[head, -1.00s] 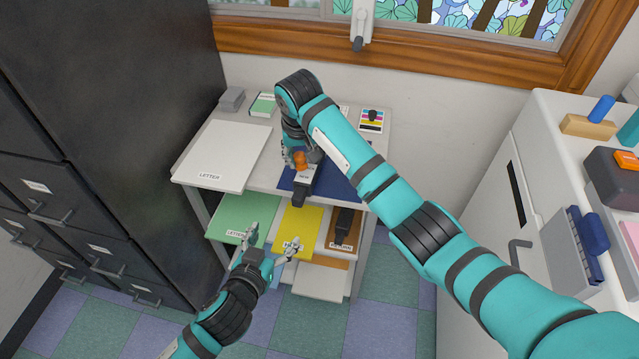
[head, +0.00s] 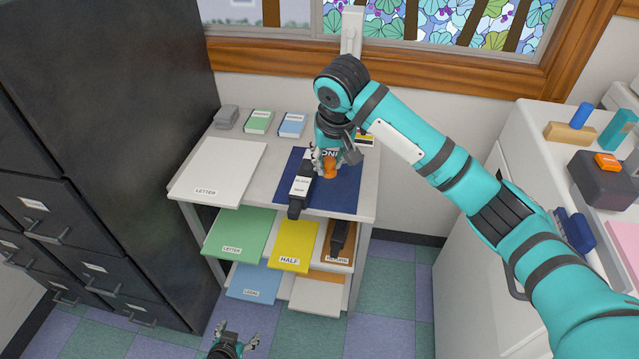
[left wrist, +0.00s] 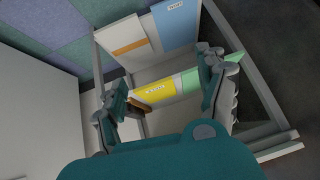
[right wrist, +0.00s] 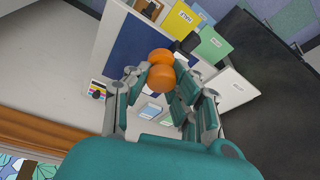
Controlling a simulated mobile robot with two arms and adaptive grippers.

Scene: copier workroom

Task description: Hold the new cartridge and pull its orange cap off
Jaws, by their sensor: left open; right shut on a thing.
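The new cartridge (head: 299,192) is black with a white label. It is over the dark blue mat (head: 343,196) on the top shelf, its near end reaching past the shelf's front edge. The orange cap (head: 329,168) shows at its far end, to the right; it also shows large in the right wrist view (right wrist: 162,78). My right gripper (head: 334,161) is shut on the cap. I cannot tell whether cap and cartridge still touch. My left gripper (head: 237,338) is open and empty, low in front of the shelves; its spread fingers show in the left wrist view (left wrist: 165,90).
A white LETTER sheet (head: 218,165) lies left on the top shelf, with small boxes (head: 260,121) behind. Lower shelves hold green and yellow HALF (head: 293,245) sheets and another black cartridge (head: 339,236) on RETURN. A dark cabinet (head: 100,130) stands left, a white machine (head: 500,150) right.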

